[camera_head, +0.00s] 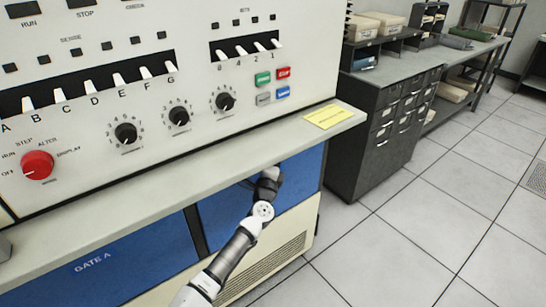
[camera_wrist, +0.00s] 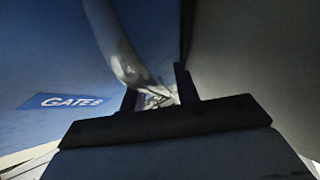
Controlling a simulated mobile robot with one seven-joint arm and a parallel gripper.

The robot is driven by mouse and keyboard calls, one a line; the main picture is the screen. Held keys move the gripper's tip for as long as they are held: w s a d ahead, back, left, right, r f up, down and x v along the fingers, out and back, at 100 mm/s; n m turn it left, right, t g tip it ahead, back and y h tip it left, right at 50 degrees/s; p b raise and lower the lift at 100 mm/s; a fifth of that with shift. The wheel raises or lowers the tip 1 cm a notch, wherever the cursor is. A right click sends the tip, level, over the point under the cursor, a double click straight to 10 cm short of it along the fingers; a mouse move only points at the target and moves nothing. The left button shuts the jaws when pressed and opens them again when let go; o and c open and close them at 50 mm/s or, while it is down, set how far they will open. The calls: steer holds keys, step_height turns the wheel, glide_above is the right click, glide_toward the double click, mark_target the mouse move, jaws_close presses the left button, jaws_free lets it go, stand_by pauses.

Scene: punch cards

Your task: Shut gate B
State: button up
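Gate B is the blue panel (camera_head: 225,211) under the right part of the console ledge, just right of a dark divider. Its white "GATE B" label (camera_wrist: 72,101) shows at the left in the wrist view. My gripper (camera_head: 269,178) is in front of this panel, just below the ledge, and hides part of it. In the wrist view, my gripper's two dark fingers (camera_wrist: 158,95) stand apart. A grey curved bar (camera_wrist: 116,50) comes down from the top towards the gap between them. I cannot tell whether they touch it, or how far the gate stands open.
Gate A (camera_head: 100,268) is the blue panel at the lower left. The pale ledge (camera_head: 180,196) juts out above both gates. Switches and knobs, including a red knob (camera_head: 37,165), are above it. A dark cabinet (camera_head: 375,130) stands to the right. The tiled floor (camera_head: 430,220) there is clear.

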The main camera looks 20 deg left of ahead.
steer(key=shift+f, duration=0.2)
steer(key=shift+s+f, duration=0.1)
steer(key=shift+s, duration=0.15)
steer(key=b+v, duration=0.3)
steer(key=v, duration=1)
steer(key=shift+s+d, duration=0.1)
